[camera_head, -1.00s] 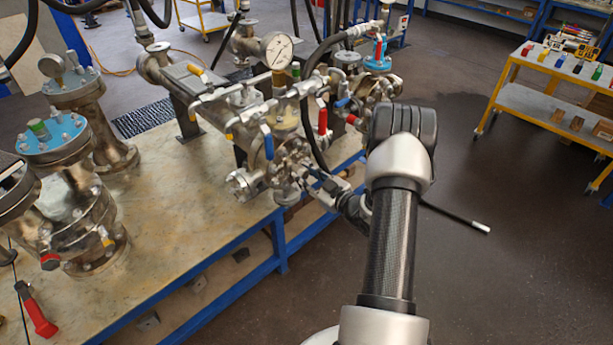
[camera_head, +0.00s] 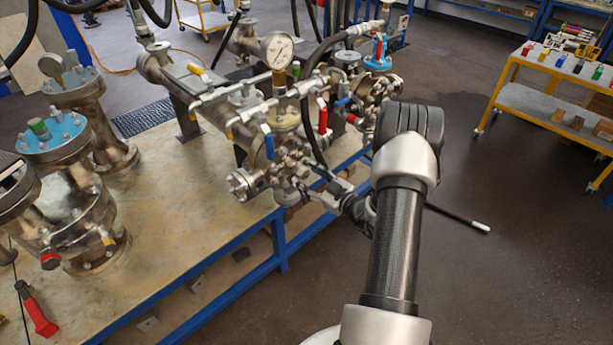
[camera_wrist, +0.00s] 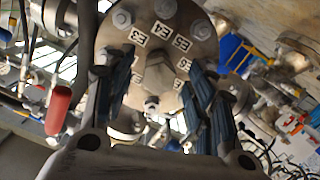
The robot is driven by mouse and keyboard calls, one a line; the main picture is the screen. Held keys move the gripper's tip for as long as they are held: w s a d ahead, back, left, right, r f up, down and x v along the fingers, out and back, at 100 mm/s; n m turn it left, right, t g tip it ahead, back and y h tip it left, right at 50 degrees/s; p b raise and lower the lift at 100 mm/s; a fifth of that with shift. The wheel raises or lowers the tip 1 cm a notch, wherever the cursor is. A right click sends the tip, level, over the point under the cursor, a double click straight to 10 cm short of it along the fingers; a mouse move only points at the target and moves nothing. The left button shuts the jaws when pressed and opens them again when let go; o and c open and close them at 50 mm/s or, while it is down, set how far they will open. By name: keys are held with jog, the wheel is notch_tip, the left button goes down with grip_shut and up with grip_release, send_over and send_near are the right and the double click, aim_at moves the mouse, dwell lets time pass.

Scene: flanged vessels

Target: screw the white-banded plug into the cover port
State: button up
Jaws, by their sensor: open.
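The cover (camera_wrist: 160,40) is a round metal flange with bolts and white labels such as E4 and E5, filling the top middle of the wrist view. A small metal fitting (camera_wrist: 152,105) shows at its lower middle, between my fingers. I cannot tell whether it is the plug or the port, and no white band can be made out. My gripper (camera_wrist: 160,75) is open, with a dark ribbed finger on each side of the fitting and apart from it. In the head view my gripper (camera_head: 308,185) is just right of the valve cluster (camera_head: 285,165) at the bench edge.
Red and blue valve handles (camera_head: 322,117) and a black hose crowd the space above my gripper. A red handle (camera_wrist: 58,110) is left of my fingers. Flanged vessels (camera_head: 75,200) stand on the bench at left. A yellow cart (camera_head: 545,100) stands right, beyond open floor.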

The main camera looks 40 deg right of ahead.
jog(key=s+r, duration=0.1)
jog(key=s, duration=0.9)
jog(key=shift+s+d+r, duration=0.2)
jog(key=shift+s, duration=0.1)
